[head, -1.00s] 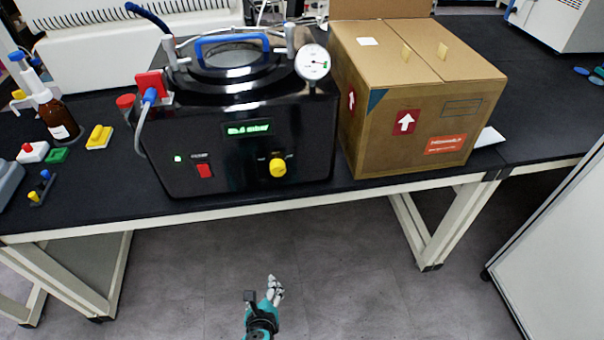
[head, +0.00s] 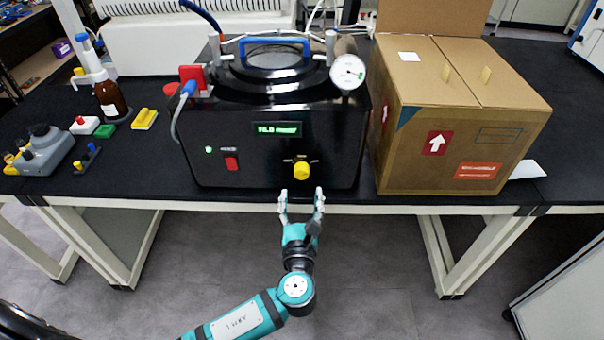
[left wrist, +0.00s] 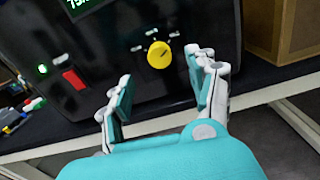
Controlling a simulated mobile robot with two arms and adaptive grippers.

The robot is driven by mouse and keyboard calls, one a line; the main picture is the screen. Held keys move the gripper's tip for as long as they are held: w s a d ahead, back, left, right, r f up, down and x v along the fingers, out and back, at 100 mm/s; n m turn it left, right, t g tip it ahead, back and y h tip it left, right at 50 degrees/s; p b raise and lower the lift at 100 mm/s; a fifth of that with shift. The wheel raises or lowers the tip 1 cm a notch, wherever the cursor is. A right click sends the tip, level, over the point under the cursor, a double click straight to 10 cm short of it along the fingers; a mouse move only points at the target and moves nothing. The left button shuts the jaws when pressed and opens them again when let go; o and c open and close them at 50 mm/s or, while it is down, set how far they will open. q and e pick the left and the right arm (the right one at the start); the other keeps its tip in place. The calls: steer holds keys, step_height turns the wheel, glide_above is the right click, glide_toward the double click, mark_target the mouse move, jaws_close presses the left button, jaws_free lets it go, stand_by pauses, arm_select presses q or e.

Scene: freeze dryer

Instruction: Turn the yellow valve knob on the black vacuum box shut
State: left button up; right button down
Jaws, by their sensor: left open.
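The black vacuum box (head: 265,135) stands on the dark bench top with its front panel facing me. Its yellow valve knob (head: 301,170) is low on the right of the panel; it also shows in the left wrist view (left wrist: 159,55). My left gripper (head: 301,192) is open and empty, just in front of and a little below the knob in the head view. In the left wrist view, its two fingers (left wrist: 160,88) stand apart, with the knob beyond them and nearer the right finger. The knob is not touched. My right gripper is not in view.
A cardboard box (head: 440,150) stands close to the right of the vacuum box. A brown bottle (head: 112,101), a yellow block (head: 145,119) and a grey device (head: 42,150) are on the left. A pressure gauge (head: 348,72) stands up at the vacuum box's right corner. The red switch (head: 231,163) is left of the knob.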

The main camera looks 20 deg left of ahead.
mark_target(301, 175)
arm_select(q)
steer(key=x, duration=0.7)
steer(key=shift+w+a+f, duration=0.1)
steer(key=shift+w, duration=0.15)
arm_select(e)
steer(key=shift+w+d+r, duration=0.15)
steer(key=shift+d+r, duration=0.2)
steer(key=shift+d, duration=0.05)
arm_select(q)
steer(key=c, duration=1.1)
steer(key=shift+c, duration=0.2)
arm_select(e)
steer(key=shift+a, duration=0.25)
arm_select(q)
steer(key=shift+n, duration=0.4)
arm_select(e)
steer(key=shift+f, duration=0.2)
arm_select(q)
steer(key=n+b, duration=0.2)
steer(key=n, duration=0.3)
steer(key=shift+f+n+b, duration=0.1)
steer(key=shift+n+b, duration=0.2)
steer(key=n+b, duration=0.2)
steer(key=n, duration=0.3)
steer(key=shift+b, duration=0.35)
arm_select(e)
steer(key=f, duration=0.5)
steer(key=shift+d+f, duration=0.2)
arm_select(q)
steer(key=shift+n, duration=0.3)
